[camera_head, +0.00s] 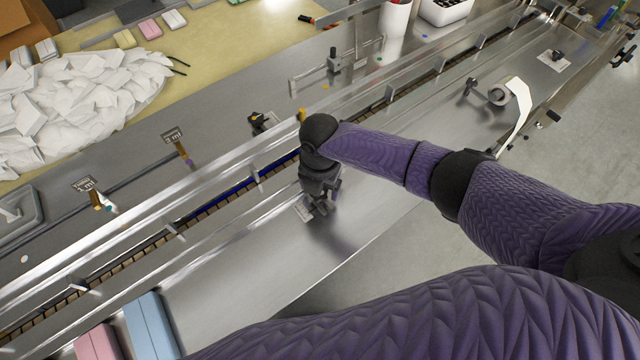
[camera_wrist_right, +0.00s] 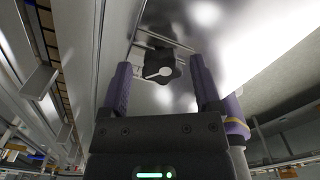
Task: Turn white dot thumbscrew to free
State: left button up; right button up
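In the right wrist view, a black lobed thumbscrew (camera_wrist_right: 153,72) with a white pointer mark sits on a pale plate on the metal deck. My right gripper (camera_wrist_right: 160,66) is open, its two purple fingers on either side of the knob, with a visible gap to each side. In the head view my right gripper (camera_head: 318,205) points down at the deck and hides most of the knob. A corner of the pale plate (camera_head: 303,213) shows beside it. I cannot tell whether a separate white dot marks this knob. My left gripper is not in view.
A long conveyor channel with metal rails (camera_head: 200,215) runs diagonally behind the gripper. Pink (camera_head: 97,343) and blue (camera_head: 150,325) blocks lie at the lower left. Another black knob (camera_head: 557,55) sits on a plate at the upper right. The deck left of the gripper is clear.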

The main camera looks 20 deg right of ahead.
jog(key=shift+o, duration=0.3)
jog(key=shift+r, duration=0.2)
notch_tip(320, 180, up, 10)
jog(key=p, duration=0.3)
jog(key=shift+f, duration=0.25)
